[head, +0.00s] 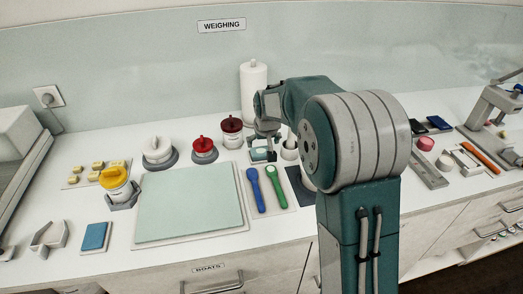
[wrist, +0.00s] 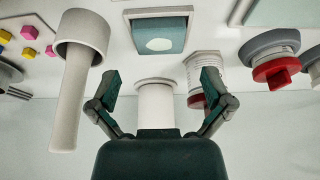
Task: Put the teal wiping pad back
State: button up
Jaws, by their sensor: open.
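A small teal square pad (wrist: 173,22) with a pale round patch on it lies in a white-edged frame, at the top centre in the wrist view. In the head view a small teal piece (head: 262,156) shows just below my gripper (head: 265,143), partly hidden by the fingers. My gripper (wrist: 160,88) is open, its two fingers spread wide with nothing held between them. The pad lies beyond the fingertips, apart from them. I cannot tell whether the pale patch is a mark or a separate thing on it.
A white roll (head: 253,90) stands behind my gripper. Blue and green spoons (head: 255,189) lie in front, beside a large pale mat (head: 190,203). A blue pad (head: 95,236) lies front left.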

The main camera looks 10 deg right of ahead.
jog(key=s+r, duration=1.3)
jog(key=s, duration=0.5)
jog(key=s+f+t, duration=0.1)
jog(key=s+f, duration=0.1)
jog(key=s, duration=1.5)
jog(key=shift+s, duration=0.3)
